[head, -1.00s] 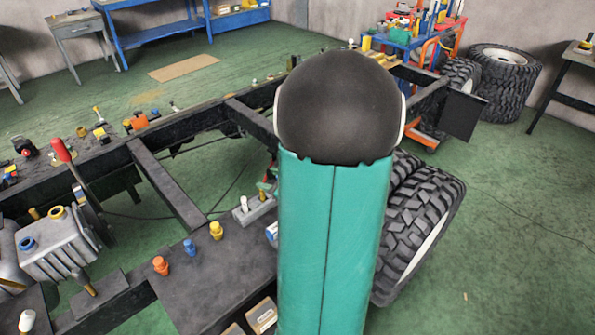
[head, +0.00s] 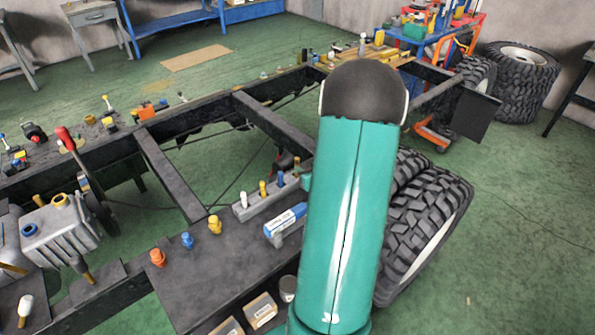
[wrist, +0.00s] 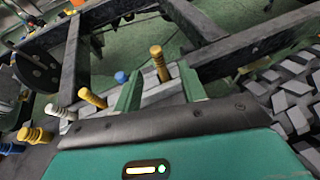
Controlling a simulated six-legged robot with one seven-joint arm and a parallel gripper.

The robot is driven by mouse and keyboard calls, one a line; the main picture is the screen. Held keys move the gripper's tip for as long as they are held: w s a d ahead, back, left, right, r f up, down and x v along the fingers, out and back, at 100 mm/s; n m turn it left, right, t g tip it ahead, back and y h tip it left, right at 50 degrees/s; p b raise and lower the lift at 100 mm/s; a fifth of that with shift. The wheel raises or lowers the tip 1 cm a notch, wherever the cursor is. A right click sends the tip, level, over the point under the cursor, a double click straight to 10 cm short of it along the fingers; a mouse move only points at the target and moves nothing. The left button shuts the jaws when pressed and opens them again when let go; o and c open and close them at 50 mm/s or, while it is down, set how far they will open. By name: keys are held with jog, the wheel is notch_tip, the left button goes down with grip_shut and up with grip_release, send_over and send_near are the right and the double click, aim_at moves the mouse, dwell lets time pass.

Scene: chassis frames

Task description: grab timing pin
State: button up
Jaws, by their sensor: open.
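A grey block (head: 270,203) on the dark chassis plate holds a row of upright pins. In the head view I see a white pin (head: 243,200), a yellow pin (head: 262,188) and a blue pin (head: 280,180). The wrist view also shows a taller yellow pin (wrist: 158,65) at the row's far end. I cannot tell which one is the timing pin. My gripper (wrist: 159,76) is open, with one green finger on each side of the taller yellow pin in the picture. The pin seems to stand beyond the fingertips, and I see no contact. In the head view my arm hides the gripper.
Orange (head: 157,257), blue (head: 187,240) and yellow (head: 215,226) pegs stand on the plate. A blue-and-white item (head: 285,220) lies close to the block. A large tyre (head: 425,220) is right of my arm. Chassis crossbeams (head: 170,178) lie beyond, with open floor between.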

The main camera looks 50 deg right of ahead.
aim_at(298, 162)
jog(key=shift+x, duration=2.65)
jog(key=shift+w+a+r, duration=0.1)
jog(key=shift+a+r, duration=0.05)
jog(key=shift+r, duration=0.05)
grip_shut()
